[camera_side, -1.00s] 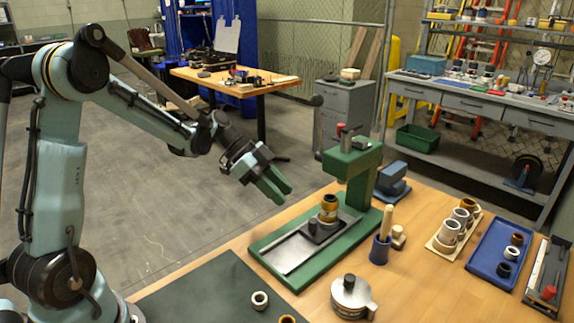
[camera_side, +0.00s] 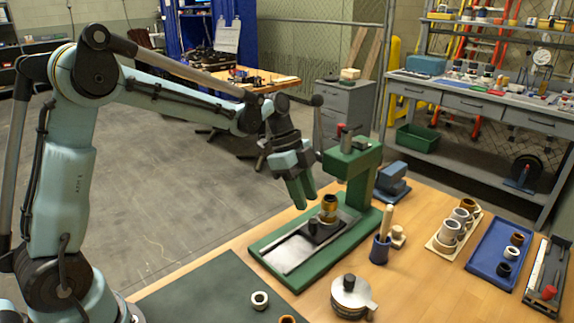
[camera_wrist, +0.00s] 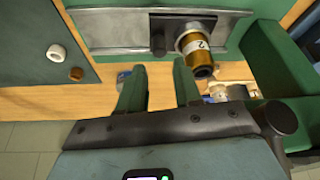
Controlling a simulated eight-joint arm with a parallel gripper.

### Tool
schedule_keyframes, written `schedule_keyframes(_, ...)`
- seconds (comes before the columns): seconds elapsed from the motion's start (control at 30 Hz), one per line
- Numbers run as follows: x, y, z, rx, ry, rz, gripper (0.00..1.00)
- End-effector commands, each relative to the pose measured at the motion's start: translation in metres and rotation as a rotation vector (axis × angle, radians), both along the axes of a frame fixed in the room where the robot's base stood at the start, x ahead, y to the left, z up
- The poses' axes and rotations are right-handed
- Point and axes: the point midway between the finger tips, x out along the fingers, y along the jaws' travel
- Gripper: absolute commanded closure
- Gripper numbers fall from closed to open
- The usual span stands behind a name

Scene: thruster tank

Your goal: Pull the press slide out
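The green press (camera_side: 352,160) stands on the wooden table, with a green base and an upright column. Its metal slide plate (camera_side: 290,252) lies flat on the base; it also shows at the top of the wrist view (camera_wrist: 110,38). A dark knob (camera_side: 314,230) stands on the slide, beside a brass cylinder (camera_side: 329,207). In the wrist view the knob (camera_wrist: 157,38) is left of the cylinder (camera_wrist: 194,45), which bears a label with a 2. My gripper (camera_side: 300,200) hangs above and behind the slide. Its green fingers (camera_wrist: 158,88) are apart with nothing between them.
A round metal pot (camera_side: 350,298), a blue holder with a wooden handle (camera_side: 380,250) and a blue tray (camera_side: 492,262) stand right of the press. A dark green mat (camera_side: 205,295) with small rings lies in front. The press head stands right of my gripper.

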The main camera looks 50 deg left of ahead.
Motion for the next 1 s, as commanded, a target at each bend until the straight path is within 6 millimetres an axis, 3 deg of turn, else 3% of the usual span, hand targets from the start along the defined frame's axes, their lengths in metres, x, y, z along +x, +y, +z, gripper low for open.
schedule_keyframes(0.1,0.002,-0.009,-0.021,0.000,0.000,-0.002,0.67)
schedule_keyframes(0.3,0.004,-0.017,-0.043,-0.001,0.000,-0.001,0.67)
schedule_keyframes(0.73,0.005,-0.021,-0.051,-0.001,0.000,0.000,0.67)
schedule_keyframes(0.93,0.005,-0.021,-0.051,-0.001,0.000,0.000,0.97)
schedule_keyframes(1.0,0.005,-0.021,-0.051,-0.001,0.000,0.000,1.00)
